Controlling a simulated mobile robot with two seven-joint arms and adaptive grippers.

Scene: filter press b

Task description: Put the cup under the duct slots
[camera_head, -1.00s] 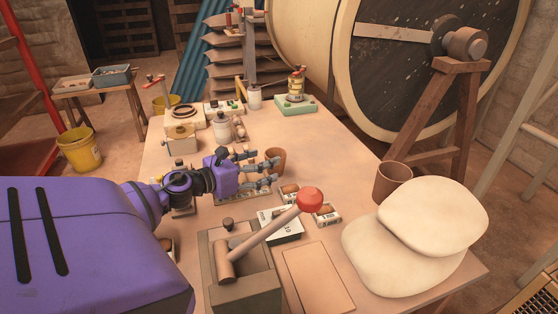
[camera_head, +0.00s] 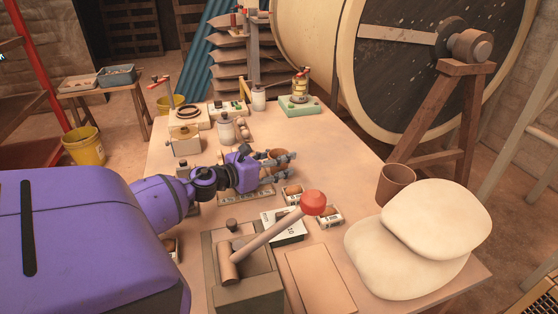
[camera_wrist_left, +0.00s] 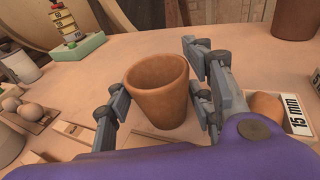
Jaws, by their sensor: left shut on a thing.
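A brown clay cup (camera_head: 276,154) stands upright at the table's middle, partly hidden by my left gripper (camera_head: 288,165) in the head view. In the left wrist view the cup (camera_wrist_left: 157,92) sits between the two fingers of my left gripper (camera_wrist_left: 160,100), which is shut on it. The cup looks empty. I cannot tell whether its base touches the table. A second, darker brown cup (camera_head: 396,182) stands at the right, beside pale round sacks. I cannot make out the duct slots with certainty. My right gripper is not in view.
A lever with a red knob (camera_head: 313,202) rises from a grey box in front. Small labelled boxes (camera_head: 328,215) lie near the gripper. Pale sacks (camera_head: 437,220) fill the right front. The table's right middle is clear.

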